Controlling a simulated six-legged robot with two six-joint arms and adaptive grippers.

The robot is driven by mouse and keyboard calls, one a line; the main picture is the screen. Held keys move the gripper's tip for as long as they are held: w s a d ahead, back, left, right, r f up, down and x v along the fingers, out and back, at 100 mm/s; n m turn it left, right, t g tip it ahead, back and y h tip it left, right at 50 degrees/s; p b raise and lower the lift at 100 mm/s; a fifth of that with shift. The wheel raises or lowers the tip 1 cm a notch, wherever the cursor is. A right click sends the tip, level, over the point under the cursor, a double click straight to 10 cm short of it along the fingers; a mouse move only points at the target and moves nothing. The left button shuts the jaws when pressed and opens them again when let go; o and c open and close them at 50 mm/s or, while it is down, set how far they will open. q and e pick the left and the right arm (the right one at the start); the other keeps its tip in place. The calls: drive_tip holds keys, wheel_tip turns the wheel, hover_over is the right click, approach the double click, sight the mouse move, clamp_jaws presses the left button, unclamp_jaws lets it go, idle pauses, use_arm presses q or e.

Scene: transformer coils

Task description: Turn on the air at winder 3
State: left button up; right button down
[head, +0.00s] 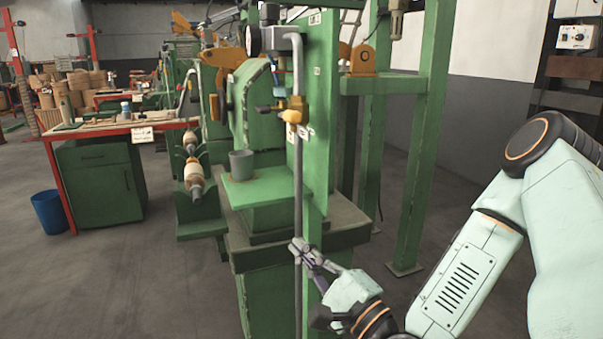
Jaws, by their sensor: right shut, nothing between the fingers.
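A green winder stand with an upright green panel (319,130) is in the middle of the head view. A grey air pipe (298,190) runs down the panel. A valve fitting with a yellow-orange part (294,112) sits on the pipe, and a pressure gauge (254,40) is above it. My right gripper (298,248) is shut and empty, well below the valve. Its fingertips overlap the lower pipe in the picture; I cannot tell whether they touch. My left gripper is out of view. The winder's number is not legible.
A grey cup (242,163) stands on a small green shelf (258,188) left of the pipe. A green post (422,140) rises to the right. A workbench (110,126) and a blue bin (50,212) are at left. The floor between is clear.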

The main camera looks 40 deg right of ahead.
sight(288, 116)
drive_tip(key=s+d+r+m+t+h, duration=0.2)
drive_tip(key=s+r+m+t+h, duration=0.15)
drive_tip(key=r+m, duration=0.55)
drive_tip(key=w+r+m+t+p, duration=0.1)
drive_tip(key=w+r+m, duration=0.1)
drive_tip(key=w+r, duration=0.6)
drive_tip(key=shift+d+r, duration=0.3)
drive_tip(key=shift+r, duration=0.1)
drive_tip(key=shift+w, duration=0.1)
